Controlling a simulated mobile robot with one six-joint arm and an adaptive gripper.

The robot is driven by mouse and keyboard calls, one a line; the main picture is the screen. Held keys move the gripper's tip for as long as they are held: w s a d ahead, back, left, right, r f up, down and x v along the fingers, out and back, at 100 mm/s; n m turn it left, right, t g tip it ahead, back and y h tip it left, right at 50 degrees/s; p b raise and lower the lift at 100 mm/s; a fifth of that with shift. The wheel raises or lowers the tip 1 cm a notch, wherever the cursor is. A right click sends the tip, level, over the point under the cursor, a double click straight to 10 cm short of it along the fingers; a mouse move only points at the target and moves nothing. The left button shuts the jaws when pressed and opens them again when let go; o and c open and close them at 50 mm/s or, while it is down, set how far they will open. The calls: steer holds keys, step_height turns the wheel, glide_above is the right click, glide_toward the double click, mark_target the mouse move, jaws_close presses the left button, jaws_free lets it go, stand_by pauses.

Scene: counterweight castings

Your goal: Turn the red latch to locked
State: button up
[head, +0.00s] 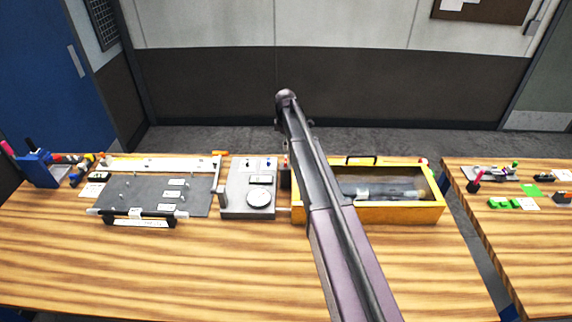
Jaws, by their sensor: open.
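I cannot clearly pick out the red latch. A small red part (422,161) shows at the back right corner of the yellow box (400,215); whether it is the latch is too small to tell. My arm crosses the head view from the bottom to a raised joint near the middle and covers the box's left part. My gripper does not show; the arm beyond the joint is hidden.
A dark plate (140,190) with pegs and labels lies left of the panel. A blue tool holder (38,170) stands at far left. A second table (530,235) with small parts is at right, past a gap. The front of the wooden table (200,270) is clear.

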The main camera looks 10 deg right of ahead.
mark_target(286, 161)
steer(key=shift+f+b, duration=4.2)
steer(key=shift+f, duration=0.35)
steer(key=c, duration=1.1)
